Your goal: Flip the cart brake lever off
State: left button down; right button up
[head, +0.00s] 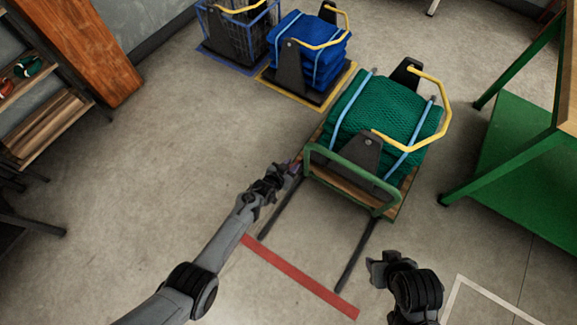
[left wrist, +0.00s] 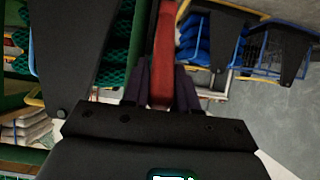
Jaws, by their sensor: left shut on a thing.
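The cart (head: 398,205) has a wooden deck and a green push handle, and carries a bundled green net (head: 385,115) with light blue straps. My left gripper (head: 295,168) is at the cart's near left corner, beside the green handle. In the left wrist view a red lever (left wrist: 162,55) stands between the dark fingers of the left gripper (left wrist: 160,92), which is shut on it. In the head view the lever is hidden by the gripper. My right gripper (head: 378,268) hangs over the floor in front of the cart; its finger opening is unclear.
Two dark rails run from the cart to a red floor stripe (head: 300,278). A blue net bundle (head: 308,50) and a blue wire cage (head: 240,30) stand behind. A green-framed bench (head: 515,150) is at right, wooden shelves (head: 50,120) at left. Floor at left is clear.

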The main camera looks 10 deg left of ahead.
pick_arm(q)
jog(key=shift+w+d+r+g+p, duration=0.15)
jog(key=shift+w+r+g+p, duration=0.15)
jog(key=shift+g, duration=0.1)
jog(key=shift+f, duration=0.1)
jog(key=c, duration=1)
grip_release()
jog(key=shift+o, duration=0.2)
jog(key=shift+s+a+r+p, duration=0.25)
jog(key=shift+s+r+p, duration=0.2)
jog(key=shift+p, duration=0.25)
jog(key=p+v, duration=0.6)
jog(key=v, duration=0.3)
jog(key=shift+s+r, duration=0.2)
